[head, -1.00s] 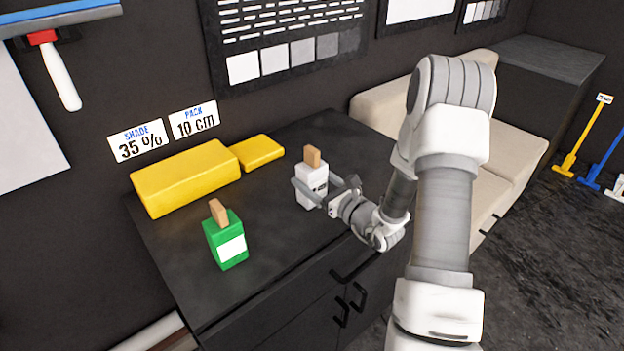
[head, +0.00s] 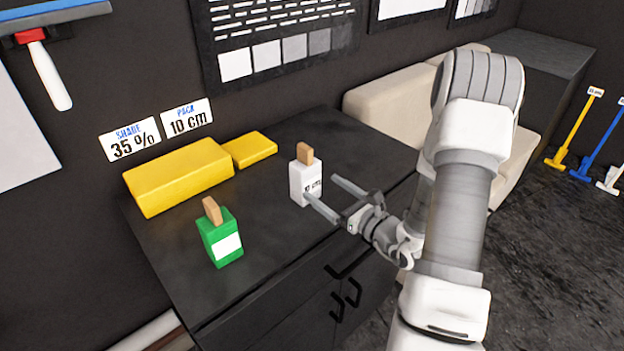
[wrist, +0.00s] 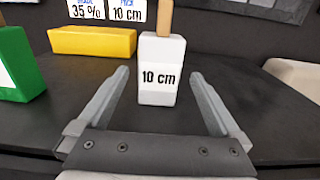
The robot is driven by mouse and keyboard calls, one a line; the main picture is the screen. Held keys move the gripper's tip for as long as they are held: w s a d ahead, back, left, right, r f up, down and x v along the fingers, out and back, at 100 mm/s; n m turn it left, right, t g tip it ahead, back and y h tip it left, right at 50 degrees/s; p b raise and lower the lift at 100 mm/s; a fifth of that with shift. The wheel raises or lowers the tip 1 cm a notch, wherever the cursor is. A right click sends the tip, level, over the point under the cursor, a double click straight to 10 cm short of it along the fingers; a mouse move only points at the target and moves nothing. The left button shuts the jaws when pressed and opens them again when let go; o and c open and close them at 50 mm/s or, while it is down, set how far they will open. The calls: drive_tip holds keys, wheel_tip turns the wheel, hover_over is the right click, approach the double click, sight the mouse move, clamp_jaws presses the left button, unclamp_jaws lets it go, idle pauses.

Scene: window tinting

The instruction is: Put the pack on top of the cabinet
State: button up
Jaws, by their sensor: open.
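The white pack (head: 303,184) stands upright on the black cabinet top (head: 270,240). It has a brown peg-like handle on top and a "10 cm" label, which reads clearly on the pack (wrist: 160,72) in the wrist view. My gripper (head: 334,197) is open and empty, with its fingers pointing toward the pack from the right and front. In the wrist view my gripper (wrist: 160,90) has the pack just beyond and between its fingertips, not gripped. A green pack (head: 222,240) with a brown handle and white label stands upright at the cabinet's left front.
A large yellow block (head: 178,176) and a smaller yellow block (head: 250,149) lie along the wall behind. Signs above read "SHADE 35 %" (head: 130,139) and "PACK 10 cm" (head: 187,117). A beige sofa (head: 395,112) stands right of the cabinet. The cabinet top between the packs is clear.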

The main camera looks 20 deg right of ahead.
drive_tip(key=shift+v, duration=2.2)
